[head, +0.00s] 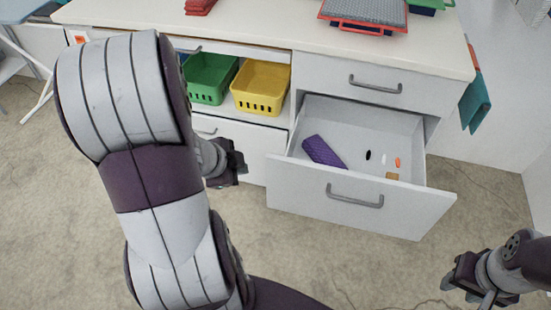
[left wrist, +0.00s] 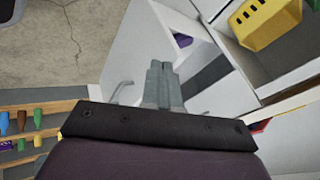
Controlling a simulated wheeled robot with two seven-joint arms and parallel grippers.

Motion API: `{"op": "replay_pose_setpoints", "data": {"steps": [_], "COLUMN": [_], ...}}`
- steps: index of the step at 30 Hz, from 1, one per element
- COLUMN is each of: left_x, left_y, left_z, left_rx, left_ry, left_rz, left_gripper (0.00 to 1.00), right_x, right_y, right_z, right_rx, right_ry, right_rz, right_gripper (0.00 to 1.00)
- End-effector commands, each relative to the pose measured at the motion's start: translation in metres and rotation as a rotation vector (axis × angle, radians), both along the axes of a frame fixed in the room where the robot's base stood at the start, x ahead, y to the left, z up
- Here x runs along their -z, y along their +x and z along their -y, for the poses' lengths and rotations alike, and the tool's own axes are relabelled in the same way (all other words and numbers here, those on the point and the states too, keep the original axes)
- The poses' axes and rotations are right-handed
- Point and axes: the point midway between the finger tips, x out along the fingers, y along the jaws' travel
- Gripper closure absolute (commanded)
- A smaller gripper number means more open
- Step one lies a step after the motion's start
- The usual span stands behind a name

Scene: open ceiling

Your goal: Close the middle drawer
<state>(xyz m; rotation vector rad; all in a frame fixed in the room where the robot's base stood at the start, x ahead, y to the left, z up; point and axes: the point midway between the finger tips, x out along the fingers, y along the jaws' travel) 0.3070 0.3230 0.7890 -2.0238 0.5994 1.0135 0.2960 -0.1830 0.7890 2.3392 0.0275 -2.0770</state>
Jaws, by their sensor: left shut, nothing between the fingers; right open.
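The middle drawer (head: 345,206) is white with a grey bar handle (head: 354,197) and is pulled well out in the head view. It holds a purple item (head: 323,151) and several small objects. A shut drawer (head: 375,86) sits above it. My left gripper (head: 232,168) is left of the open drawer, apart from its front in the head view. In the left wrist view the left fingers (left wrist: 158,78) are shut and empty, with white drawer panels behind them. My right gripper (head: 473,285) is at the lower right, away from the drawer, open and empty.
A green basket (head: 207,82) and a yellow basket (head: 261,88) stand in an open shelf left of the drawers. The white countertop (head: 270,30) carries a grey tray (head: 364,12). A teal cloth (head: 475,103) hangs at the right side. The floor before the drawer is clear.

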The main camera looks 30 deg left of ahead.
Motion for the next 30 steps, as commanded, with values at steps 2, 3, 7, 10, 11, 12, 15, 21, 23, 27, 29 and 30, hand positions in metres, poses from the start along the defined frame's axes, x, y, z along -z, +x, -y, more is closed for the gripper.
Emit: {"op": "replay_pose_setpoints", "data": {"steps": [2,3,7,10,11,12,15,21,23,27,29,30], "left_x": [-0.004,-0.003,0.007,0.023,0.029,0.037,0.055,0.086,0.078,0.077,0.077,0.077], "left_y": [-0.003,-0.004,-0.002,0.008,0.011,0.016,0.028,0.052,0.063,0.080,0.084,0.086], "left_z": [0.018,0.025,0.035,0.039,0.040,0.042,0.047,0.056,0.052,0.047,0.046,0.045], "left_rx": [0.136,0.184,0.235,0.235,0.235,0.234,0.235,0.231,0.231,0.229,0.229,0.228], "left_ry": [-0.027,-0.038,-0.050,-0.048,-0.048,-0.050,-0.048,-0.048,-0.046,-0.046,-0.047,-0.047], "left_rz": [0.015,0.020,0.023,0.023,0.023,0.024,0.023,0.023,0.024,0.023,0.022,0.022], "left_gripper": [1.00,1.00,1.00,1.00,1.00,1.00,1.00,1.00,1.00,1.00,1.00,1.00], "right_x": [-0.003,-0.002,0.008,0.022,0.027,0.034,0.049,0.075,0.069,0.070,0.070,0.070], "right_y": [0.000,0.000,0.000,0.000,0.000,0.000,0.000,0.000,0.000,0.000,0.000,0.000], "right_z": [0.000,0.000,0.000,0.000,0.000,0.000,0.000,0.000,0.000,0.000,0.000,0.000], "right_rx": [0.000,0.000,0.000,0.000,0.000,0.000,0.000,0.000,0.000,0.000,0.000,0.000], "right_ry": [0.000,0.000,0.000,0.000,0.000,0.000,0.000,0.000,0.000,0.000,0.000,0.000], "right_rz": [0.000,0.000,0.000,-0.001,-0.001,-0.001,-0.001,-0.001,-0.001,0.000,0.000,0.000], "right_gripper": [0.57,0.57,0.57,0.57,0.57,0.57,0.57,0.57,0.57,0.57,0.57,0.57]}}
